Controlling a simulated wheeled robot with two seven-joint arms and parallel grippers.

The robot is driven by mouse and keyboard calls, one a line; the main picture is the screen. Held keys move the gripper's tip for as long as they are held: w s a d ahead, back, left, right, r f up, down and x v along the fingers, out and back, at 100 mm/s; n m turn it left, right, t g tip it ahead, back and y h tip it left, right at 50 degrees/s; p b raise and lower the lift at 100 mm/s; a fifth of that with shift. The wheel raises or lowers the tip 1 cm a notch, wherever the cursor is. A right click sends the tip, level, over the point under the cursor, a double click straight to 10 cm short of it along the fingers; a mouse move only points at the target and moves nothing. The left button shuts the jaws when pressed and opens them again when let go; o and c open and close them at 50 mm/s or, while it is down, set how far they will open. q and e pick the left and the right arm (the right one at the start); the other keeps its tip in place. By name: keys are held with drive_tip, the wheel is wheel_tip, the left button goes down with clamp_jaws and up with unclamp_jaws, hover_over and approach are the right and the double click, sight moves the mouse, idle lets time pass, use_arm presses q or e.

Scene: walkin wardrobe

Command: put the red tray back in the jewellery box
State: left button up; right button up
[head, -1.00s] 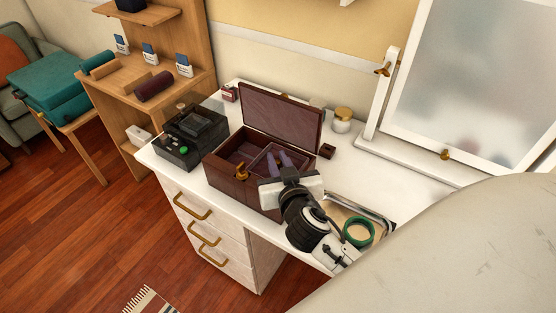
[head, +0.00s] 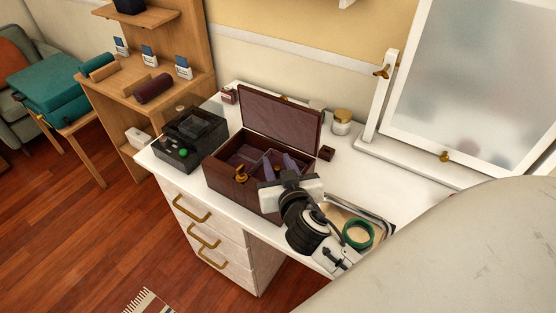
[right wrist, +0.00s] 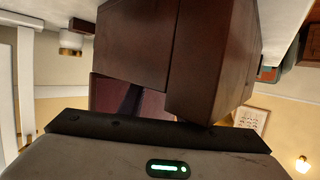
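The dark red-brown jewellery box (head: 228,178) stands on the white dresser with its lid (head: 281,122) raised. The red tray (head: 255,161) appears inside the box's right part, its rim showing beside my fingers. The gripper partly hides it, so I cannot tell whether it sits level. My right gripper (head: 281,166) reaches over the box's front right edge, with its fingers apart at the tray. In the right wrist view the box's wall (right wrist: 135,45) fills the middle and hides most of the fingers. My left gripper is not in view.
A black case with a green knob (head: 190,137) stands left of the box. A gold-lidded jar (head: 341,122) and a small dark block (head: 326,153) are behind it. A tray with a green ring (head: 358,234) lies at right, near my forearm. A mirror (head: 470,85) stands behind.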

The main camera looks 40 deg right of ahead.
drive_tip(key=b+v, duration=0.1)
drive_tip(key=v, duration=0.5)
drive_tip(key=shift+s+a, duration=0.15)
drive_tip(key=shift+a, duration=0.05)
drive_tip(key=shift+s+a+r, duration=0.15)
drive_tip(key=shift+s+r, duration=0.1)
drive_tip(key=shift+s, duration=0.2)
drive_tip(key=shift+r, duration=0.1)
idle(0.3)
